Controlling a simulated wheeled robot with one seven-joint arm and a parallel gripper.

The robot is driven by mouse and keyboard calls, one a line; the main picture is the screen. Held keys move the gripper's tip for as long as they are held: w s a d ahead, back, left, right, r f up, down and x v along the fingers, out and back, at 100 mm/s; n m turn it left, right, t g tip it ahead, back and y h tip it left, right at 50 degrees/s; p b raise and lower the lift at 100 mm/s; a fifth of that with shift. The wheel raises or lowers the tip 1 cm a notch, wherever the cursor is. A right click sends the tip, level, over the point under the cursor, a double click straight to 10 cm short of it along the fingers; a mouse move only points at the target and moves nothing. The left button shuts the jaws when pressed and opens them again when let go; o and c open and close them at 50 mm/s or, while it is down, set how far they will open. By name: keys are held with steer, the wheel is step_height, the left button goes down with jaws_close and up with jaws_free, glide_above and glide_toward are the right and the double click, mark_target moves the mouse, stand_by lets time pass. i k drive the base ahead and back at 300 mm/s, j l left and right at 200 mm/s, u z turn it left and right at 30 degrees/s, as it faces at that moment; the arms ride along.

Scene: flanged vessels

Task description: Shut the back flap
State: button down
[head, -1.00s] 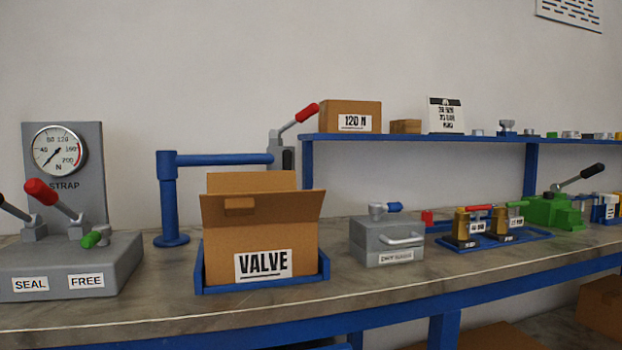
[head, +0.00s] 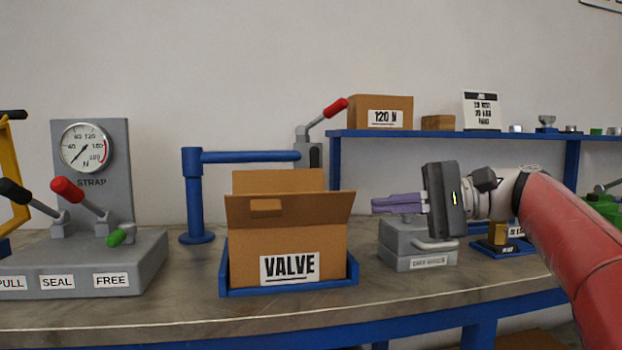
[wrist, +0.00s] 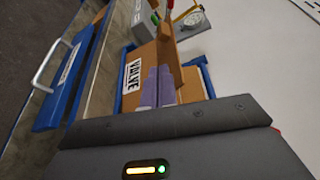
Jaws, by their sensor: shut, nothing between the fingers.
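The cardboard box (head: 248,243), labelled VALVE, is open on top. Its back flap (head: 278,181) stands up behind the opening, and its front flap (head: 326,207) tilts outward above the label. My gripper (head: 373,205) is to the right of the box at about flap height, apart from it in the head view. Its purple fingers are shut, empty and point left toward the box. In the wrist view the fingers (wrist: 157,86) overlap the box, whose label (wrist: 133,73) shows on the left; the gap between them is hard to judge there.
The box sits in a blue tray (head: 290,288). A blue post with a horizontal arm (head: 250,156) stands behind it. A grey strap station (head: 130,265) with levers is at the left. A grey case (head: 415,258) is below my gripper, and a blue shelf (head: 450,134) runs behind.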

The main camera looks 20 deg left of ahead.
mark_target(244, 181)
steer(key=i+j, duration=0.3)
steer(key=i, duration=0.15)
steer(key=i+j, duration=0.35)
steer(key=i, duration=0.1)
